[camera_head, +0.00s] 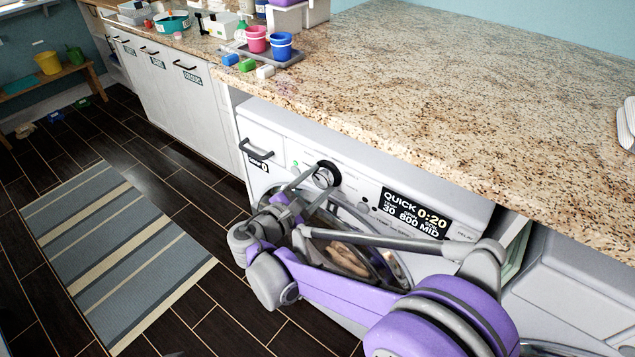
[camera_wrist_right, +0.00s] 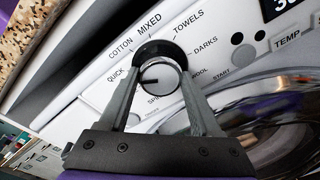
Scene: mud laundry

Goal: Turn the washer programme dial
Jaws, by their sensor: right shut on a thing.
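The washer (camera_head: 290,135) is white and stands under the granite counter. Its programme dial (camera_head: 328,171) is a round silver knob with a dark ring, on the front panel. In the right wrist view the dial (camera_wrist_right: 158,80) has a dark pointer mark towards the left, on the QUICK side. Labels around it include QUICK, COTTON, MIXED, TOWELS and DARKS. The display (camera_head: 416,212) reads QUICK 0:20. My right gripper (camera_wrist_right: 160,74) is shut on the dial, one finger on each side. My right arm covers part of the round door. My left gripper is out of view.
The granite counter (camera_head: 420,80) overhangs the washer. The washer's drawer handle (camera_head: 256,150) sticks out left of the dial. A grey tray (camera_head: 290,58) with pink and blue buckets stands on the counter. A striped rug (camera_head: 118,250) lies on the dark floor.

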